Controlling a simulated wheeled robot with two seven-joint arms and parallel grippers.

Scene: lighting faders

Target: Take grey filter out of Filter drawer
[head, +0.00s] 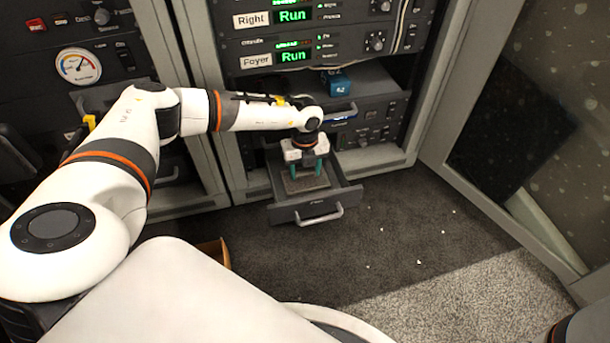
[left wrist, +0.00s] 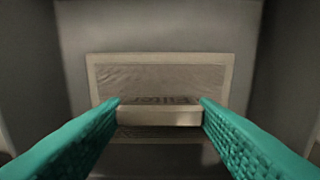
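The filter drawer (head: 336,203) is pulled out low in the rack in the head view. The grey filter (head: 303,184) lies flat inside it. In the left wrist view the filter (left wrist: 208,76) is a framed, brownish-grey panel with a raised pale bar (left wrist: 160,116) and blurred lettering beside it. My left gripper (head: 306,174) points down into the drawer over the filter. Its teal fingers (left wrist: 160,102) are apart, with one tip at each end of the bar. I cannot tell whether they touch it. My right gripper is out of view.
A blue box (head: 337,83) sits on the shelf above the drawer. Controller units with green "Run" displays (head: 293,56) are higher up. An open cabinet door (head: 480,110) stands at right. The carpet (head: 400,240) before the drawer is clear except for small white specks.

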